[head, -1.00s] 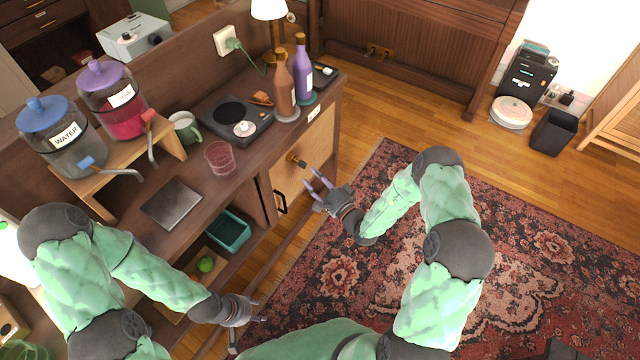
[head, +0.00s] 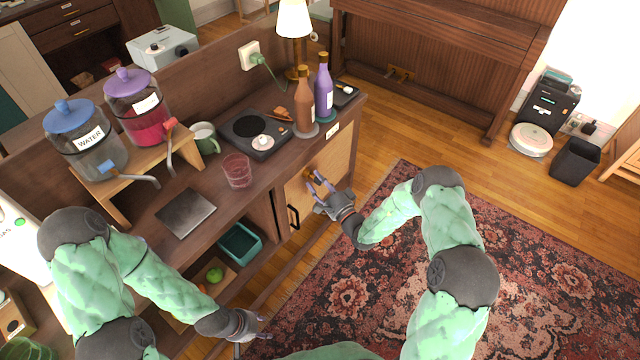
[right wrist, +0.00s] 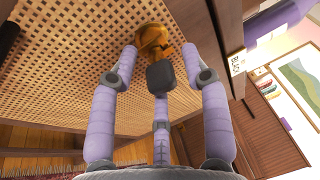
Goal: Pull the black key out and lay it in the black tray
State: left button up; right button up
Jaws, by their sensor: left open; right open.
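The black key's dark head (right wrist: 160,76) sticks out of a brass lock (right wrist: 153,40) on the woven cabinet door, seen in the right wrist view. My right gripper (right wrist: 160,58) is open, with its purple fingers spread to both sides of the key and no clear contact. In the head view my right gripper (head: 320,184) is at the door's lock and covers most of the key. My left gripper (head: 262,328) is open and empty, low beside the shelves. A dark, flat square (head: 186,212) on the cabinet top may be the black tray; I cannot be sure.
A pink glass (head: 237,171), a hot plate (head: 256,134), a brown bottle (head: 304,105) and a purple bottle (head: 323,90) stand on the cabinet top. Drink dispensers (head: 85,140) stand at left. A teal bin (head: 240,243) sits on the shelf. A black handle (head: 293,217) is on the door.

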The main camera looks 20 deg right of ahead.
grip_shut()
jog(key=shift+s+d+r+p, duration=0.1)
jog(key=shift+s+d+p, duration=0.2)
jog(key=shift+s+d, duration=0.4)
dwell(0.5)
jog(key=shift+v, duration=0.8)
jog(key=shift+s+d+p, duration=0.55)
jog(key=shift+s+d, duration=0.75)
jog(key=shift+s, duration=0.15)
jog(key=s+a+r+p, duration=0.1)
jog(key=s+a+r, duration=0.1)
jog(key=r, duration=0.8)
jog(key=s+a+r+h+p, duration=0.1)
jog(key=s+a+r+p, duration=0.1)
jog(key=r, duration=0.9)
jog(key=shift+s+m+t, duration=0.3)
jog(key=shift+s+m, duration=0.1)
jog(key=shift+s, duration=0.25)
